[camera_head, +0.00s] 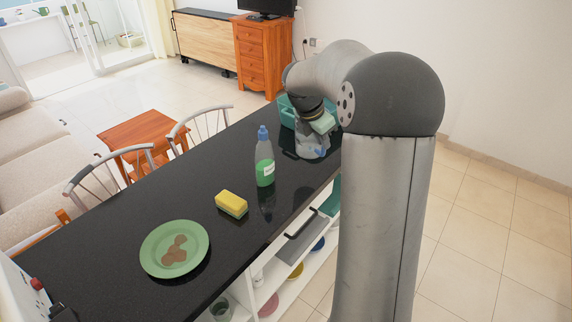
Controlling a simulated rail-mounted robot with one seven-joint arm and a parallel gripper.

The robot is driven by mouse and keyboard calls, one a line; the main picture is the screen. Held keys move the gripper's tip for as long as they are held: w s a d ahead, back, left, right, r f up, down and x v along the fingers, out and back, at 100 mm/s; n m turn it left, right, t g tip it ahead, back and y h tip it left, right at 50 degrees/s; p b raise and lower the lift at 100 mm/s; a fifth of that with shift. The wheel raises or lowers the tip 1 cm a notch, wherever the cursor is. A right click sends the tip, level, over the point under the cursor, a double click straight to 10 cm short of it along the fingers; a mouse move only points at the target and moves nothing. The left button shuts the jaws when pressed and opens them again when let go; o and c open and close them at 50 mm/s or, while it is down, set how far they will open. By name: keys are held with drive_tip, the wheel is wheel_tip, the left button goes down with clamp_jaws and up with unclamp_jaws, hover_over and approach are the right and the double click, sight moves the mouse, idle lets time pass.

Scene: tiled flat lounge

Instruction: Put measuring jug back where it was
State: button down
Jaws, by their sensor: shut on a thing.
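The measuring jug (311,147) looks clear and greyish. It is at the far right end of the black counter (110,226), just in front of a teal container (287,113). My gripper (318,128) reaches down to it from above and is shut on it. My arm's wrist hides the jug's top, and the fingers are too small to make out clearly. I cannot tell whether the jug's base touches the counter.
A bottle with green liquid (265,168), a yellow sponge (231,203) and a green plate (197,236) with brown pieces stand along the counter. Open shelves (292,252) lie below its right edge. Chairs (110,167) stand along the left side.

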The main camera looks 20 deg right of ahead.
drive_tip(key=s+d+r+n+t+y+b, duration=0.1)
drive_tip(key=d+r+n+t, duration=0.15)
drive_tip(key=d+n, duration=0.35)
drive_tip(key=w+a+f, duration=0.1)
drive_tip(key=w+f, duration=0.1)
drive_tip(key=w, duration=0.1)
drive_tip(key=w+a+f+p, duration=0.1)
drive_tip(key=w+a+f, duration=0.1)
drive_tip(key=w+f, duration=0.1)
drive_tip(key=w+a+f, duration=0.1)
drive_tip(key=w+f, duration=0.1)
drive_tip(key=w, duration=0.3)
drive_tip(key=shift+w+a+f+p, duration=0.15)
drive_tip(key=shift+w+f+p, duration=0.1)
drive_tip(key=shift+p, duration=0.15)
drive_tip(key=shift+w+a+f, duration=0.1)
drive_tip(key=shift+w+f, duration=0.1)
drive_tip(key=shift+f, duration=0.2)
drive_tip(key=shift+w+a+f, duration=0.1)
drive_tip(key=shift+w+f, duration=0.05)
drive_tip(key=shift+f, duration=0.8)
drive_tip(key=shift+w+f, duration=0.15)
drive_tip(key=shift+f, duration=0.8)
drive_tip(key=c, duration=1.5)
unclamp_jaws()
drive_tip(key=shift+o, duration=0.2)
